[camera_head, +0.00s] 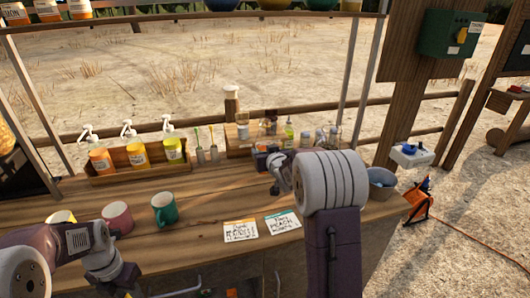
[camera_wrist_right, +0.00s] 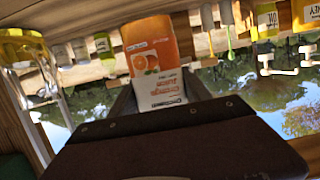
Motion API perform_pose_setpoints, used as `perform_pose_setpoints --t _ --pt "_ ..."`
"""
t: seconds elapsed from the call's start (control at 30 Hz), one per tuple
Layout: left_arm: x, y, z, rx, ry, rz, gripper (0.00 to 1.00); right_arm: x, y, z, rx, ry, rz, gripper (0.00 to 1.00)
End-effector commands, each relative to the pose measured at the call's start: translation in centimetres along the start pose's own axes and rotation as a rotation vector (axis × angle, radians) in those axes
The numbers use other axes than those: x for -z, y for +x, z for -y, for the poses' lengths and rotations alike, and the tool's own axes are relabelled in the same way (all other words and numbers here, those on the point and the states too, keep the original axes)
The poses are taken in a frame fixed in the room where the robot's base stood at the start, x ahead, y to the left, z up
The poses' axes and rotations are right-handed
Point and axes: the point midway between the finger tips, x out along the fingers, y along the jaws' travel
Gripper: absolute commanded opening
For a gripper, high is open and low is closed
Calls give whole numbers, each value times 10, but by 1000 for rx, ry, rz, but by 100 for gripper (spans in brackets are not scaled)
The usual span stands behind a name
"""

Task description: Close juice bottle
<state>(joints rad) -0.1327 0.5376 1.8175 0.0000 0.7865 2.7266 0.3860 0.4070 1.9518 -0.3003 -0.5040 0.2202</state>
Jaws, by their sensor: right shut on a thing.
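The juice bottle (camera_wrist_right: 152,60) shows in the right wrist view as an orange container with orange pictures and a white label. It is between the dark fingers of my right gripper (camera_wrist_right: 160,95), which is shut on it. In the head view my right gripper (camera_head: 277,170) is at the back of the counter, and its own arm hides most of the bottle. I cannot make out the bottle's cap. My left gripper (camera_head: 125,280) is low at the left front of the counter, and its fingers are not clear.
A wooden rack (camera_head: 140,160) with pump bottles stands at the back left of the wooden counter (camera_head: 200,230). A pink mug (camera_head: 118,217) and a green mug (camera_head: 164,210) stand at left. Two cards (camera_head: 240,230) lie at the front.

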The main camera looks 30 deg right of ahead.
Motion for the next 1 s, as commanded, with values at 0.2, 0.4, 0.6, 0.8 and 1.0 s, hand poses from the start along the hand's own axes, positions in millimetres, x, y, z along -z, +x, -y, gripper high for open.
perform_pose_setpoints --t 0.2,0.4,0.6,0.8,1.0 --pt "0 0 0 0 0 0 0 1 0 0 0 0 -2 0" --pt "5 -1 -13 -1 -37 3 0 1 0 0 0 0 -2 0" --pt "12 -4 -29 -4 137 6 0 1 0 0 0 0 -3 0" --pt "16 -5 -37 -5 475 6 0 1 0 0 0 0 -2 0" --pt "19 -6 -42 -7 888 4 0 1 0 0 0 0 -3 0"
